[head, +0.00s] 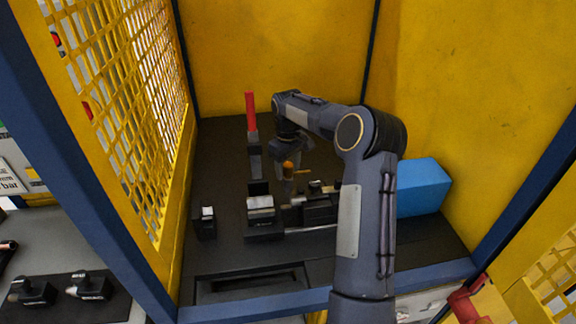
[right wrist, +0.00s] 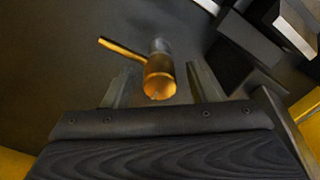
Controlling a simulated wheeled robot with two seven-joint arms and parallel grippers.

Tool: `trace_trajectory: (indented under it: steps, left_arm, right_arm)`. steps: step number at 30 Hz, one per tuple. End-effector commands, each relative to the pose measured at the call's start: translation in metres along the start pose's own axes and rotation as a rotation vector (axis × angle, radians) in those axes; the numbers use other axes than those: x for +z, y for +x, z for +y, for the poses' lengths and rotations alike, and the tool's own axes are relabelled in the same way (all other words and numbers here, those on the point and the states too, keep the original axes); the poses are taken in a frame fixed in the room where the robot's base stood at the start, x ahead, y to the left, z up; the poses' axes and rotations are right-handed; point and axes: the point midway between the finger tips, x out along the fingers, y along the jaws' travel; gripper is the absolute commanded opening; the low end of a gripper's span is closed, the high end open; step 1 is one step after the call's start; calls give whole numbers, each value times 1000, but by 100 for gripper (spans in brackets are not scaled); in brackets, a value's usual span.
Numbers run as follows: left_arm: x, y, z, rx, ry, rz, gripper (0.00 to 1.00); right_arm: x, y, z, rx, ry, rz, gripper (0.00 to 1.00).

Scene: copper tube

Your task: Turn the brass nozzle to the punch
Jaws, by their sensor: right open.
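The brass nozzle (head: 288,170) is a short upright orange-gold cylinder at the middle of the dark bench, with a thin brass arm sticking out sideways. In the right wrist view the nozzle (right wrist: 159,80) sits on a grey post, its thin arm pointing to the upper left. My right gripper (right wrist: 161,82) is open, with one finger on each side of the nozzle. It seems not to touch it. The gripper (head: 289,158) reaches down over the nozzle in the head view. I cannot tell which part is the punch. My left gripper is not in view.
A red-handled lever (head: 251,112) stands left of my right arm. Dark fixtures with a silver-topped block (head: 260,203) stand near the nozzle. A blue box (head: 423,187) is at the right. Yellow walls and a mesh panel (head: 130,90) enclose the bench.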

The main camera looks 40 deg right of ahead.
Motion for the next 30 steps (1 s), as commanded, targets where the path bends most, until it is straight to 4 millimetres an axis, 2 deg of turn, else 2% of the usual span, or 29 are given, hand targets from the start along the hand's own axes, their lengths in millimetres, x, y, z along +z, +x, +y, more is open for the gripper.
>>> trace_trajectory:
  steps: [4,16,30]
  left_arm:
    - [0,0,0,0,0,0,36]
    - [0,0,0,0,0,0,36]
    - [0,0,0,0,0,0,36]
  right_arm:
    - [0,0,0,0,0,0,52]
    - [0,0,0,0,0,-1,0]
    - [0,0,0,0,77,-2,0]
